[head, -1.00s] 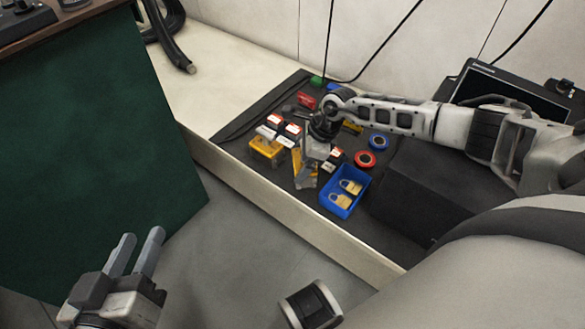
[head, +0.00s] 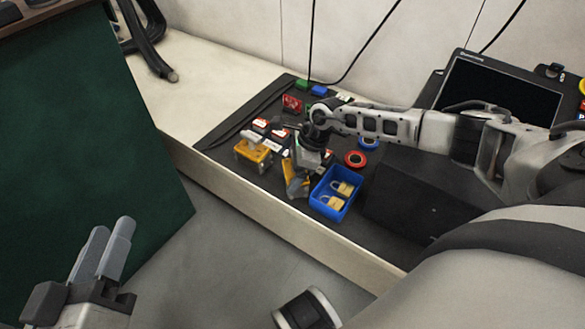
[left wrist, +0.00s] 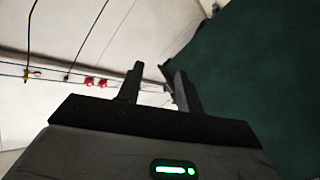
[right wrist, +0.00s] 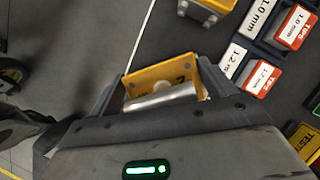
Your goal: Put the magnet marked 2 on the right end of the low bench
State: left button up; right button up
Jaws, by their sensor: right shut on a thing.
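A yellow magnet with a mark that looks like a 2 (right wrist: 160,78) is between the fingers of my right gripper (right wrist: 162,92), which is shut on it. In the head view the magnet (head: 292,178) hangs below my right gripper (head: 298,172), over the dark mat between the second yellow magnet and the blue bin. I cannot tell whether it touches the mat. The low bench (head: 190,72) is pale and runs from the upper left to the lower right. My left gripper (head: 105,255) is open and empty, off the bench in front of the green curtain; its fingers show apart in the left wrist view (left wrist: 155,85).
A second yellow magnet (head: 253,152) stands left of my right gripper. A blue bin (head: 328,205) with padlocks is close on the right, then a black box (head: 415,200). Tape rolls (head: 355,159) and small red-and-white boxes (head: 260,125) lie around.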

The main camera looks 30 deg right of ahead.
jog(key=shift+w+r, duration=0.1)
jog(key=shift+w, duration=0.05)
jog(key=o, duration=1.5)
jog(key=shift+f, duration=0.2)
jog(key=shift+c, duration=0.2)
jog(key=o, duration=0.3)
jog(key=shift+r, duration=0.15)
pick_arm(q)
jog(key=shift+s+a+f+m+g+y+p, duration=0.15)
jog(key=shift+a+f+m+g+y+p, duration=0.2)
jog(key=shift+p, duration=0.8)
jog(key=shift+s+a+f+m+g+y+p, duration=0.1)
jog(key=shift+f+m+g+y+p, duration=0.3)
jog(key=shift+p, duration=0.7)
pick_arm(e)
jog(key=shift+s+v, duration=0.2)
jog(key=shift+v, duration=5.85)
pick_arm(q)
jog(key=shift+f, duration=0.15)
